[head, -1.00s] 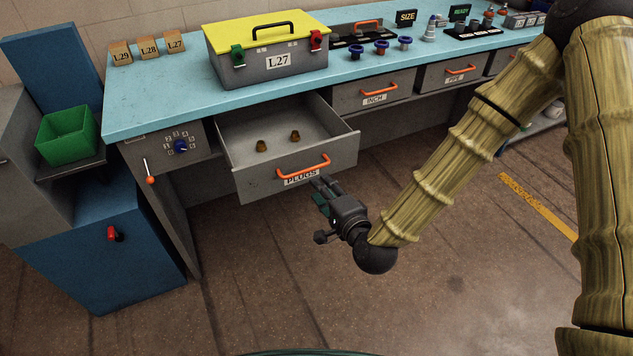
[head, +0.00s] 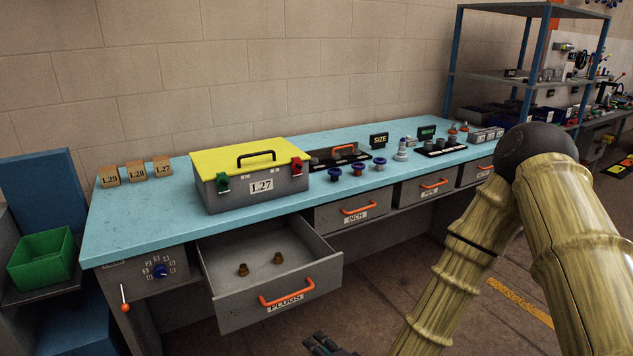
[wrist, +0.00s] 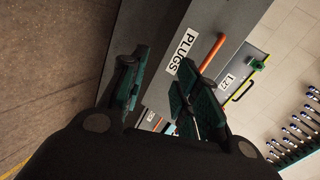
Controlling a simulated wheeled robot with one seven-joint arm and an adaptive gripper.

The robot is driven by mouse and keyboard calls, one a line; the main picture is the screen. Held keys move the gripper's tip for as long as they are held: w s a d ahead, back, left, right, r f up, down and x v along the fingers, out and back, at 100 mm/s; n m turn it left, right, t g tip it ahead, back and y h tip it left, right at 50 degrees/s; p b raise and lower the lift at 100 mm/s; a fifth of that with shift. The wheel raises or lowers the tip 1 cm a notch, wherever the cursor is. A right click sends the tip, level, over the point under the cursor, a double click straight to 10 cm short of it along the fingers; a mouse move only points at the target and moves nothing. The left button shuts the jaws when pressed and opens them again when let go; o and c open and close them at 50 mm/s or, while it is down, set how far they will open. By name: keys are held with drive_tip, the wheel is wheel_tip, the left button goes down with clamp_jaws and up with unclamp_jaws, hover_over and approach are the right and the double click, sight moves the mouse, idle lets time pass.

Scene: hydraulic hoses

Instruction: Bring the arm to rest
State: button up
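My arm runs down the right side of the head view, and my gripper (head: 326,346) is cut off by the bottom edge, just below and right of the open PLUGS drawer. In the wrist view my gripper (wrist: 158,92) has its two green-and-black fingers apart with nothing held between them. The grey PLUGS drawer (head: 238,308) is pulled out and has an orange handle (head: 287,292). The handle also shows in the wrist view (wrist: 212,53), beyond the right finger and apart from it. Two brass plugs (head: 259,264) stand in the drawer.
The blue bench top (head: 140,225) carries a closed yellow-lidded L27 box (head: 225,197), several wooden tags, blue-rimmed fittings (head: 357,170) and small signs. The INCH drawer (head: 340,217) is shut. A green bin (head: 42,258) stands at the left. Open floor lies before the bench.

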drive_tip(key=s+d+f+n+g+h+p, duration=0.15)
drive_tip(key=s+d+f+n+g, duration=0.25)
drive_tip(key=s+d+f, duration=0.45)
drive_tip(key=s+d+f+n+g+h+p, duration=0.1)
drive_tip(key=s+d+f+n+g+h, duration=0.3)
drive_tip(key=s+f, duration=0.6)
drive_tip(key=s+d+f+n+g+h, duration=0.1)
drive_tip(key=s+d+g, duration=0.2)
drive_tip(key=s+d, duration=0.6)
drive_tip(key=shift+s+d+f+n+g, duration=0.3)
drive_tip(key=shift+s+n, duration=0.1)
drive_tip(key=shift+s, duration=0.55)
